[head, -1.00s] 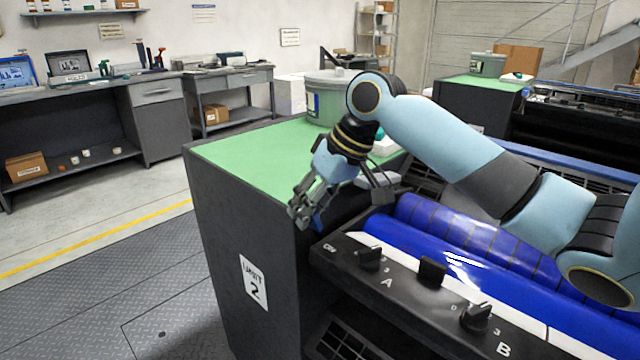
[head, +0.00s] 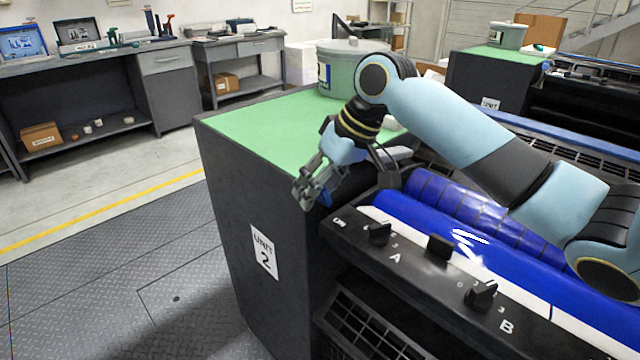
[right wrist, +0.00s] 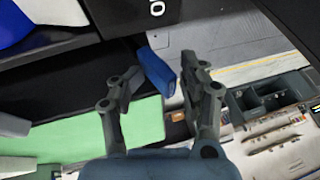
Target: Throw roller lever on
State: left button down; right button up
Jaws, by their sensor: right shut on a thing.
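The roller lever shows as a blue handle (head: 325,197) at the near end of the ink unit, beside the corner of the green-topped cabinet. In the right wrist view the blue handle (right wrist: 158,72) lies between the two dark fingers. My right gripper (head: 306,191) points down at the cabinet's corner and is shut on the handle; in the right wrist view the gripper (right wrist: 160,84) shows its fingers on both sides of it. The lever's base and pivot are hidden. My left gripper is out of view.
The cabinet marked Unit 2 (head: 225,135) carries a lidded tub (head: 345,75). A black panel (head: 415,262) with knobs and letters A and B runs in front of the blue roller (head: 465,210). Open floor lies to the left.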

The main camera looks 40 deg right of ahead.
jog(key=shift+s+a+f, duration=0.15)
jog(key=shift+s+a, duration=0.05)
jog(key=shift+a, duration=0.1)
jog(key=shift+d+r, duration=0.1)
jog(key=shift+r, duration=0.15)
jog(key=v, duration=1.1)
jog(key=shift+d+r, duration=0.3)
jog(key=shift+d, duration=0.05)
